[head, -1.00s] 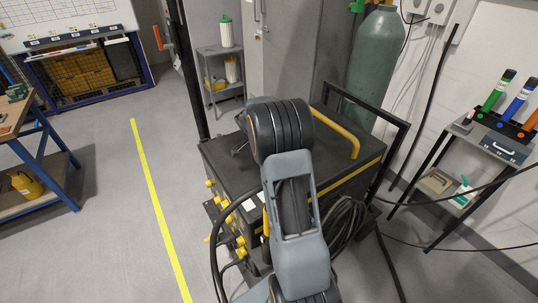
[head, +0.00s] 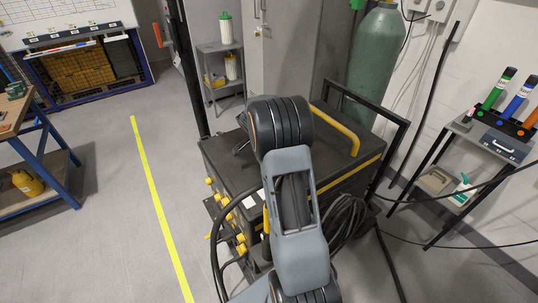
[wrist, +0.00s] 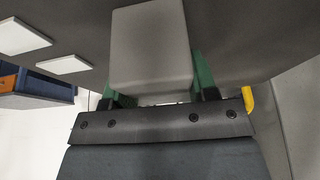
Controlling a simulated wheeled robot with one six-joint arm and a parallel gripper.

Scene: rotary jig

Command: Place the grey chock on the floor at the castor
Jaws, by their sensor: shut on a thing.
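The grey chock (wrist: 150,45) is a plain pale grey block in the wrist view. It sits between the green fingertips of my gripper (wrist: 153,84), which is shut on it. A dark grey surface lies beyond the chock, and I cannot tell whether they touch. In the head view my arm stands in front of the dark machine cart (head: 225,160) and covers its middle. My gripper and the chock do not show there. I cannot make out the castor in either view.
Cables and yellow fittings (head: 240,238) line the cart's left side. A green gas cylinder (head: 376,60) stands behind it. The floor around the yellow line (head: 158,215) is clear.

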